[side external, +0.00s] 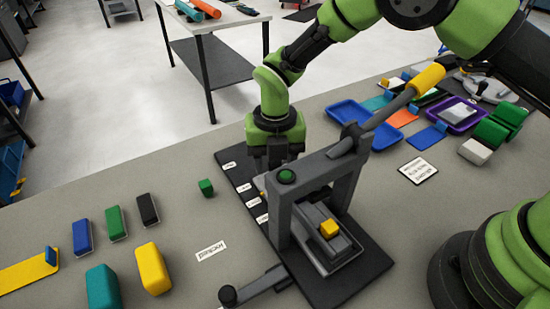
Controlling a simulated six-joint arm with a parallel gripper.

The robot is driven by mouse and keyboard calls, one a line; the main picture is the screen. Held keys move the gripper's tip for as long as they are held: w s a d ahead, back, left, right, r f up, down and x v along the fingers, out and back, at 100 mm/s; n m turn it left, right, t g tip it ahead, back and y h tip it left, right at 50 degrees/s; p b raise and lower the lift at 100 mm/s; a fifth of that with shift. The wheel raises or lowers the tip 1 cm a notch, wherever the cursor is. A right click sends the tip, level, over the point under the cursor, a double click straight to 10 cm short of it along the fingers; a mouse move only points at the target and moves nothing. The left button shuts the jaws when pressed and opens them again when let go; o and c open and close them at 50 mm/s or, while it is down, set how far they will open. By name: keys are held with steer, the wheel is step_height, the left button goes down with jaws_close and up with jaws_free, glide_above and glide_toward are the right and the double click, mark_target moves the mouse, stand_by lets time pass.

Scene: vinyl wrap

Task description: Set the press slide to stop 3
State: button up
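A grey slide block (322,240) with a yellow knob (328,229) sits at the front of the press. Small white stop labels (244,187) run along the left edge of the base; their numbers are too small to read. My gripper (268,180) points down behind the press frame, near the labels. Its fingertips are partly hidden, and a small yellow-orange bit shows beside them.
A small green cube (206,187) lies left of the press. A horizontal bar with a black knob (228,295) extends at the front left. Several coloured blocks (153,268) stand further left. Blue trays (350,122) and a purple tray (459,115) lie at the back right.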

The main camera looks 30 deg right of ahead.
jaws_close()
steer(key=shift+s, duration=2)
steer(key=shift+o, duration=0.6)
jaws_free()
steer(key=shift+r, duration=0.1)
step_height(320, 180, up, 10)
